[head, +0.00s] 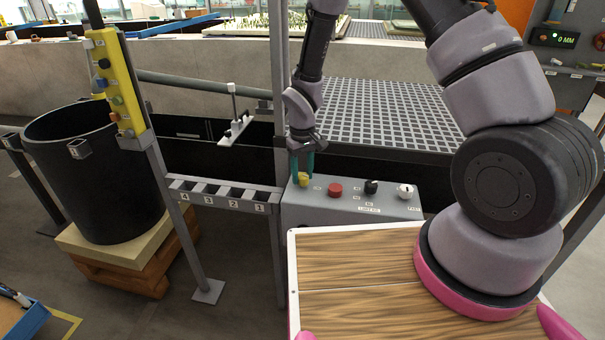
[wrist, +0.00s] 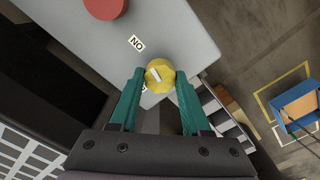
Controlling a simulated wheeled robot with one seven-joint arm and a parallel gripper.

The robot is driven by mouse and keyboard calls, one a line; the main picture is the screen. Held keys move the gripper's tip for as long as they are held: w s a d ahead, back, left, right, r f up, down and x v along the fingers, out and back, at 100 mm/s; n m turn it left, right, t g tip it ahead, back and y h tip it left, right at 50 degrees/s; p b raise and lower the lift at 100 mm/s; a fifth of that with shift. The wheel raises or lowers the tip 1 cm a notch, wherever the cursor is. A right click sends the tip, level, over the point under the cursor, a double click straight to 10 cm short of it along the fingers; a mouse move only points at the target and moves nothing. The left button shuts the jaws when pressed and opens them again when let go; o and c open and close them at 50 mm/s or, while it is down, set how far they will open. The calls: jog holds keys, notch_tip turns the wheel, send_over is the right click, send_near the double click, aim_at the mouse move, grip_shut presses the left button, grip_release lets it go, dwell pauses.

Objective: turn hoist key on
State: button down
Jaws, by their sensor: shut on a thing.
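The hoist key appears to be the yellow round knob (head: 304,180) at the left end of a grey control box (head: 345,205). In the wrist view the knob (wrist: 160,76) sits between the two teal fingertips of my gripper (wrist: 159,79). The fingers touch it on both sides, so my gripper (head: 303,168) is shut on it from above. A short white mark on the knob slants to the upper left. A label (wrist: 137,43) reading ON, turned round in the picture, lies up and left of the knob. Another label is mostly hidden by the left finger.
A red button (head: 335,190), a black knob (head: 371,187) and a white-topped control (head: 405,191) stand right of the knob. A yellow pendant (head: 115,80) hangs on a post at left, near a black tub (head: 90,180). A numbered slotted rack (head: 222,195) adjoins the box.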

aim_at(303, 175)
jog(key=shift+n, duration=1.3)
jog(key=shift+c, duration=1.9)
grip_release()
notch_tip(303, 175, up, 11)
